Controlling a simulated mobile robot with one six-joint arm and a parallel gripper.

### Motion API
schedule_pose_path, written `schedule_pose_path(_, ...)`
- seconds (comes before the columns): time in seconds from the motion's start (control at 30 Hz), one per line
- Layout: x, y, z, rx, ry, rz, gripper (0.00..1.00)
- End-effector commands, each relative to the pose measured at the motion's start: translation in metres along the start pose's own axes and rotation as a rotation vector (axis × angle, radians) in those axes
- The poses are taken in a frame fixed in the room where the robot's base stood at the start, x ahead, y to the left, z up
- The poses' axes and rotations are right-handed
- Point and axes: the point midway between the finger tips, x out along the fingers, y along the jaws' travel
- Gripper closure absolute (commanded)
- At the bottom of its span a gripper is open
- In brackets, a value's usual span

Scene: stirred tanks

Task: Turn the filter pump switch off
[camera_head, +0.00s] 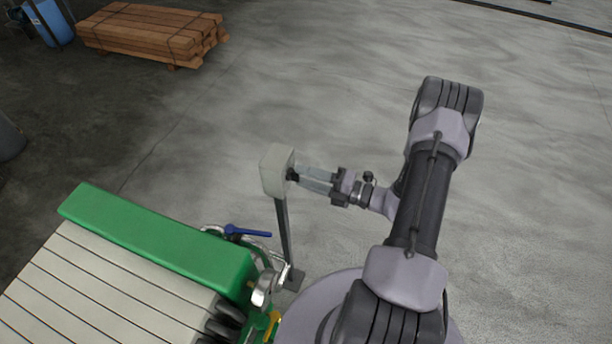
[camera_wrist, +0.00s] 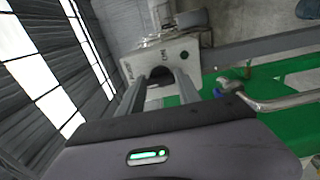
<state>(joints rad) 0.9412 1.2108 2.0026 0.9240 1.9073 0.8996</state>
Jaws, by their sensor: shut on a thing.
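The pump switch box (camera_head: 274,168) is a pale box on top of a thin dark post, left of my arm in the head view. A dark switch knob (camera_head: 292,175) sticks out of its right face. My gripper (camera_head: 297,176) reaches in level from the right, with its fingertips at the knob. The knob's exact angle is unclear.
A green machine housing (camera_head: 160,235) with pale slats stands at lower left, close to the post. A blue-handled valve (camera_head: 247,232) and pipes lie below the box. A wood stack (camera_head: 150,32) and blue drum (camera_head: 48,22) stand far back. The floor behind the box is clear.

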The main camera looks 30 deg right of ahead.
Motion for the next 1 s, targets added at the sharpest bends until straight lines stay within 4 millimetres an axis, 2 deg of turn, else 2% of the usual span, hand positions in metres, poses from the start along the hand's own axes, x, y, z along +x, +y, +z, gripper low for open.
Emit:
schedule_pose_path(0.27,0.000,0.000,0.000,0.002,0.000,0.000,1.00)
schedule_pose_path(0.3,0.000,0.000,0.000,0.002,0.000,0.000,0.56)
schedule_pose_path(0.4,0.000,0.000,0.000,0.002,0.000,0.000,0.38)
schedule_pose_path(0.83,-0.001,0.000,0.000,0.001,0.000,0.000,0.38)
schedule_pose_path(0.93,-0.011,0.000,0.001,0.001,-0.002,0.000,0.38)
schedule_pose_path(1.0,-0.026,0.001,0.001,0.001,-0.006,0.001,0.38)
